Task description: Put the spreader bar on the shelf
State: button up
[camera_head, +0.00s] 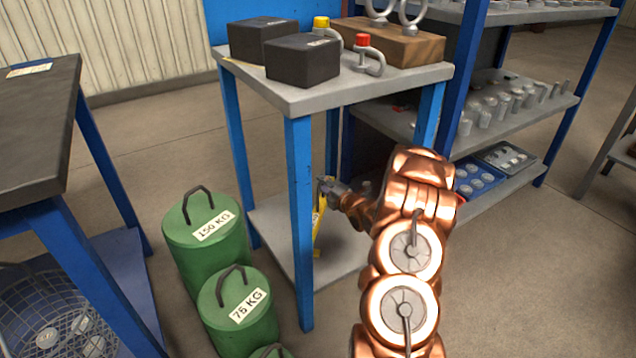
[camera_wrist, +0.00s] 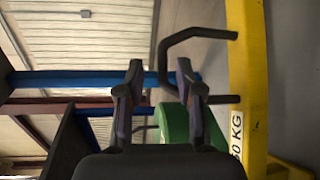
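The yellow spreader bar (camera_head: 318,232) shows in the head view at the lower board of the blue-legged stand, partly hidden by a leg and my arm. In the wrist view the bar (camera_wrist: 250,70) runs up the right side, close by. A dark bent handle (camera_wrist: 200,34) reaches from it toward my gripper (camera_wrist: 160,72). The fingers are apart, with part of the handle in line with the gap; I cannot tell whether it lies between them. In the head view my gripper (camera_head: 326,190) is beside the bar's top. A shelf rack (camera_head: 545,112) stands at the right.
The stand's grey top (camera_head: 290,95) holds black boxes (camera_head: 302,60), shackles (camera_head: 369,58) and a wooden block (camera_head: 395,42). Green weights (camera_head: 205,250) stand on the floor left of the stand. A dark table (camera_head: 35,130) is at far left. Floor is open at lower right.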

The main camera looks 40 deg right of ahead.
jog(key=s+r+p, duration=0.1)
jog(key=s+p, duration=0.1)
jog(key=s, duration=0.7)
jog(key=shift+a+r, duration=0.15)
jog(key=shift+a, duration=0.1)
jog(key=shift+s, duration=0.1)
